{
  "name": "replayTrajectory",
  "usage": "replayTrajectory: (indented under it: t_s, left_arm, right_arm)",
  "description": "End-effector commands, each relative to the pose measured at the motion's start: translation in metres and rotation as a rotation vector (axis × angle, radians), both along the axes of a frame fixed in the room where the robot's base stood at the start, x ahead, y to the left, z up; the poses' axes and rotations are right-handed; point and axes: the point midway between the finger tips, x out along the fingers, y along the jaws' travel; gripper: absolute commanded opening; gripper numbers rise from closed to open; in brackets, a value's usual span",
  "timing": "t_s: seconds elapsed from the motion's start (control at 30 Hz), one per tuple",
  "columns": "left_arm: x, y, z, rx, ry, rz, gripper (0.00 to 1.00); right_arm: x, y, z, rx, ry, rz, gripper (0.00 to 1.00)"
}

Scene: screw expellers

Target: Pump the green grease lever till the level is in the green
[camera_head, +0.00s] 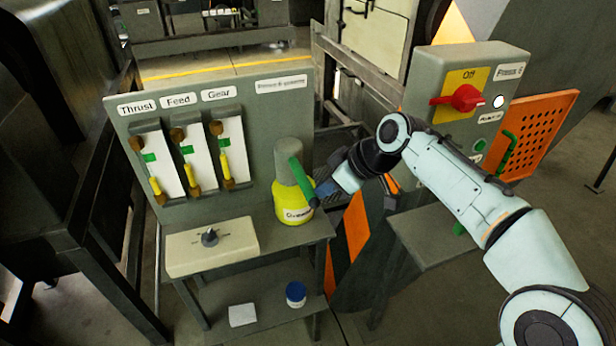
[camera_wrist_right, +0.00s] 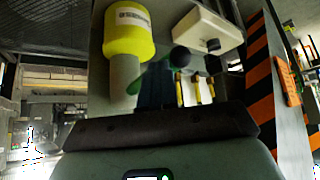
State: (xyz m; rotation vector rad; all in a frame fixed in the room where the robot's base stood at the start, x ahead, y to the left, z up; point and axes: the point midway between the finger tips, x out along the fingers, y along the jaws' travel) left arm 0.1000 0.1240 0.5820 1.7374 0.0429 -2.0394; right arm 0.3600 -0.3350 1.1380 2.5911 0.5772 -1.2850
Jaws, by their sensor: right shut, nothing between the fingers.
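The green lever (camera_head: 300,180) sticks out from the grey top of the yellow grease pump (camera_head: 292,210) and slopes down to a dark knob. The lever also shows in the right wrist view, with its dark knob (camera_wrist_right: 181,56). My right gripper (camera_head: 328,188) is shut and empty, just right of the lever's lower end; I cannot tell whether it touches it. Three gauges, Thrust (camera_head: 165,158), Feed, and Gear (camera_head: 232,150), stand on the panel. Each has a green mark with a yellow column whose top is below it. My left gripper is not in view.
A beige box with a selector knob (camera_head: 209,236) sits on the stand left of the pump. A control box with a red switch (camera_head: 462,98) stands to the right. A blue-lidded jar (camera_head: 296,293) and a white cloth-like piece (camera_head: 242,315) lie on the lower shelf.

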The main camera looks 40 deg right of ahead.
Motion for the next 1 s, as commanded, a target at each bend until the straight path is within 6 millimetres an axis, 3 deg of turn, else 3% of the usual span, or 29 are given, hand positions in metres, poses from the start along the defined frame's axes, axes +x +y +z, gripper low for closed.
replayTrajectory:
  t_s: [0.1,0.47,1.0]
  left_arm:
    - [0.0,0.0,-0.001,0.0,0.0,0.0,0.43]
    - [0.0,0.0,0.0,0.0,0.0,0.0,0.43]
    - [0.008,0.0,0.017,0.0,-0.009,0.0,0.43]
  right_arm:
    - [-0.01,-0.005,0.003,0.0,0.001,0.0,0.0]
    - [-0.012,-0.006,0.009,-0.001,0.0,0.001,0.0]
    - [-0.072,-0.035,0.095,-0.002,-0.002,-0.003,0.0]
